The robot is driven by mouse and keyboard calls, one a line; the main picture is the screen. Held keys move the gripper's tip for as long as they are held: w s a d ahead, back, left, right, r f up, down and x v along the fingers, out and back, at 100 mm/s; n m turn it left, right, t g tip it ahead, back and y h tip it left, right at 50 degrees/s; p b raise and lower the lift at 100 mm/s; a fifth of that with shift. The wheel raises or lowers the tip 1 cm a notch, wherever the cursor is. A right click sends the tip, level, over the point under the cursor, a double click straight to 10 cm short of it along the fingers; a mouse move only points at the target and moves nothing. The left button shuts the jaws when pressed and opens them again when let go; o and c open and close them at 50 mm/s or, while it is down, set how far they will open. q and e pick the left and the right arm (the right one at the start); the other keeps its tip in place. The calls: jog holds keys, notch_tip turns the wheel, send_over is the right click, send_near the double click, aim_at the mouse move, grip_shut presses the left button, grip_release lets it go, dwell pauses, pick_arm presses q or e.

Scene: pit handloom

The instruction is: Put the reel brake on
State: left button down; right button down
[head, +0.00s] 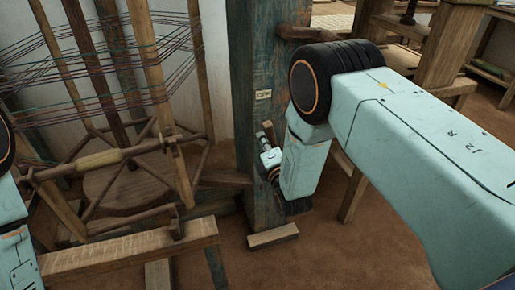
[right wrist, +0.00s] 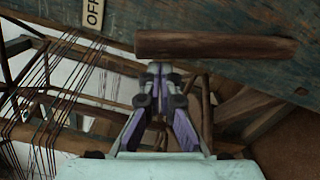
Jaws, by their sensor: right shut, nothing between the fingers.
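The reel (head: 130,150) with dark red and blue-green threads stands at the left of the head view. A dark blue-green wooden post (head: 262,50) beside it carries an OFF label (head: 263,94), also at the top left of the right wrist view (right wrist: 93,13). A brown wooden bar, seemingly the brake lever (right wrist: 215,44), lies across the post in the right wrist view. My right gripper (right wrist: 160,68) is shut and empty, its tips just below the bar's left part; contact is unclear. In the head view it (head: 266,148) is small against the post, partly hidden by my arm.
A wooden beam (head: 130,252) runs across the lower left. A short wooden block (head: 272,237) sits at the post's foot. A wooden bench frame (head: 440,50) stands at the back right. Brown floor (head: 320,255) is bare right of the post.

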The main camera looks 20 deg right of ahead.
jog(key=shift+d, duration=0.1)
dwell(0.3)
jog(key=shift+d+r+m+p, duration=0.45)
jog(key=shift+d+m+p, duration=0.15)
jog(key=shift+d, duration=0.15)
jog(key=d+m+p, duration=0.2)
jog(key=d+m, duration=0.2)
jog(key=d, duration=0.4)
jog(key=shift+w+d+r+p, duration=0.15)
jog(key=shift+d+r+p, duration=0.1)
jog(key=shift+r+p, duration=0.1)
jog(key=shift+d+m, duration=0.15)
jog(key=shift+m, duration=0.15)
